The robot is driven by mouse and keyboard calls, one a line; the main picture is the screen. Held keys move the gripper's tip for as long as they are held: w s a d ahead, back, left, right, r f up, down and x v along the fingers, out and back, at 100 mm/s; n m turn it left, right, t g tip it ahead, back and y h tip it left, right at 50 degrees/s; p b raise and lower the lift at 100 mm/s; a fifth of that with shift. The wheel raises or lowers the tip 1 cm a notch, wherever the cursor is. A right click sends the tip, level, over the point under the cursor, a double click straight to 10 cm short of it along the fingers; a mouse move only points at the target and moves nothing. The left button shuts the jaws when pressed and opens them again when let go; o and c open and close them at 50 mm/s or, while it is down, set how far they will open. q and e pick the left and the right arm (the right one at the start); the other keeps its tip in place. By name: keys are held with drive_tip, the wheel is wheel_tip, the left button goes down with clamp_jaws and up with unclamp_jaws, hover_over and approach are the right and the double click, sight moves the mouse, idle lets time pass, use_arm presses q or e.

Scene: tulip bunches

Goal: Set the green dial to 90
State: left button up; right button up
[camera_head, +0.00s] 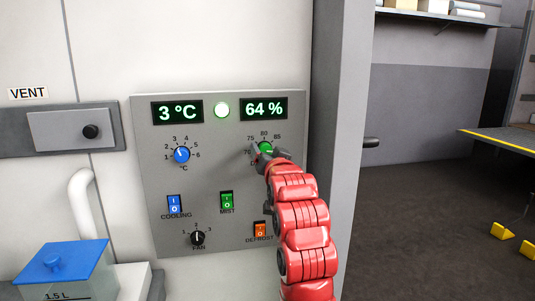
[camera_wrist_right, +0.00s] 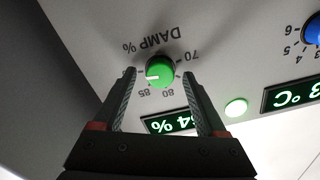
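The green dial (camera_head: 265,147) is on the grey control panel, under the display (camera_head: 264,109) reading 64 %. In the right wrist view the green dial (camera_wrist_right: 161,72) sits between the fingertips of my right gripper (camera_wrist_right: 160,76). The fingers are open, one on each side, with a small gap to the dial. The dial's white mark points left there, past the 85 label; the number at that spot is hidden by a finger. In the head view my right gripper (camera_head: 267,155) covers part of the dial and its scale. My left gripper is not in view.
The panel (camera_head: 220,175) also has a blue dial (camera_head: 182,155), a black fan knob (camera_head: 198,238), and blue, green and orange switches. A blue-lidded container (camera_head: 60,260) stands at lower left. Open floor lies at right.

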drive_tip(key=s+d+b, duration=0.2)
drive_tip(key=s+d, duration=0.1)
drive_tip(key=s, duration=1.4)
drive_tip(key=shift+d, duration=0.2)
